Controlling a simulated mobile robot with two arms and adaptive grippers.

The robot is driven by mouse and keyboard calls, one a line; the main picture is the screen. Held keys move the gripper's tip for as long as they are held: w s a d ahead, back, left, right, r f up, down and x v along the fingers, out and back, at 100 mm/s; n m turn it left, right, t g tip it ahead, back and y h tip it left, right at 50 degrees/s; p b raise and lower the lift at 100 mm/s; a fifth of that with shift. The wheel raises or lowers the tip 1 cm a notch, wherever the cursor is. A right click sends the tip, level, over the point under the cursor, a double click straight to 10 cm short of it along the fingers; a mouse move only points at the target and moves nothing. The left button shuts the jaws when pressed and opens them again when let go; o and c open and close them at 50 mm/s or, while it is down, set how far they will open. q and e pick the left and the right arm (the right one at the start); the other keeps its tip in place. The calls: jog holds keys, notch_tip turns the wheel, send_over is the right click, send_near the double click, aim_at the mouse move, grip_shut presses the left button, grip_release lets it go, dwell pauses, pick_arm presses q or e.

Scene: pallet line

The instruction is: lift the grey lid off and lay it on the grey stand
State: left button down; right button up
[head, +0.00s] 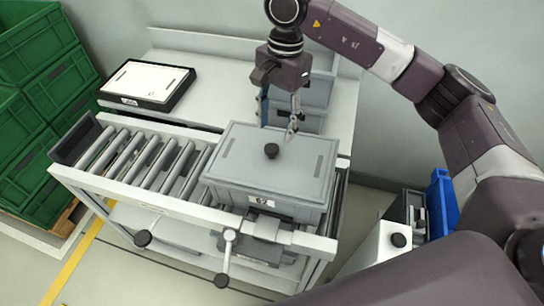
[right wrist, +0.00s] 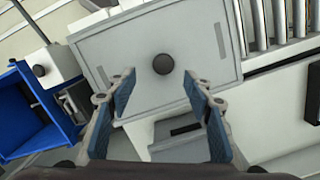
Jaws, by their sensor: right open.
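The grey lid (head: 290,152) lies flat on a grey crate (head: 262,200) on the roller conveyor. It has a round black knob (head: 271,151) in its middle, also seen in the right wrist view (right wrist: 163,64). My right gripper (head: 279,114) is open and empty, above the lid's back part and apart from the knob. In the right wrist view its fingers (right wrist: 158,84) point towards the lid, with the knob just beyond and between the tips. A flat, dark-edged platform with a pale top (head: 148,84) sits on the back bench; I cannot tell whether it is the grey stand. My left gripper is out of view.
Bare rollers (head: 140,155) lie left of the crate. Another grey box (head: 312,98) stands behind it on the bench (head: 215,92). Green crates (head: 40,50) are stacked at the far left. A blue bin (head: 441,200) stands at the right. Handles stick out at the conveyor's front.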

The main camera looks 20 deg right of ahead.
aim_at(271, 147)
jog(key=shift+w+f, duration=0.25)
jog(key=shift+f, duration=0.25)
jog(key=shift+f+p, duration=0.3)
jog(key=shift+f, duration=0.05)
jog(key=shift+s+a+f+p, duration=0.2)
jog(key=shift+s+f+p, duration=0.2)
jog(key=shift+f, duration=0.3)
jog(key=f, duration=0.1)
jog(key=f+p, duration=0.1)
jog(key=f, duration=0.1)
jog(key=f+p, duration=0.1)
jog(key=shift+w+a+f, duration=0.15)
jog(key=shift+a+f, duration=0.05)
jog(key=shift+a, duration=0.15)
jog(key=shift+f, duration=0.25)
grip_shut()
jog(key=shift+r, duration=0.1)
